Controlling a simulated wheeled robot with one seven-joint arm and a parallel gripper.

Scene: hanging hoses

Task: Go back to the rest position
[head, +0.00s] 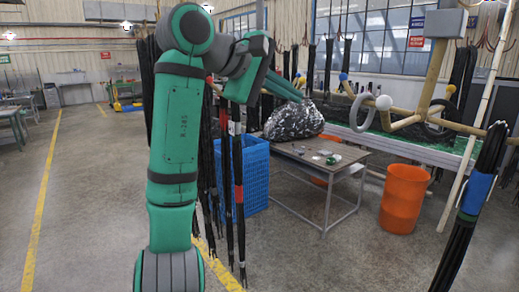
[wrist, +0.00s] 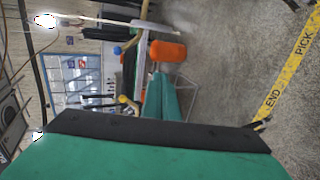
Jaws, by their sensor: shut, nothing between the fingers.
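My arm, green with dark joints, stands upright left of centre in the head view and bends over at the top. My gripper (head: 297,96) points right and slightly down from its end, its green fingers together and empty. In the wrist view the gripper (wrist: 166,98) shows as green fingers side by side, over the blurred floor and workshop. No hose is in it. Bundles of black hoses (head: 237,180) with red and white bands hang just behind and right of my arm. Another black bundle with a blue band (head: 477,195) hangs at the right edge.
A blue crate (head: 255,175) stands behind the hoses. A grey table (head: 345,158) with small parts and an orange bin (head: 403,198) stand right of it. A wooden rail with pegs (head: 405,121) crosses the upper right. Open floor (head: 90,200) with yellow lines lies left.

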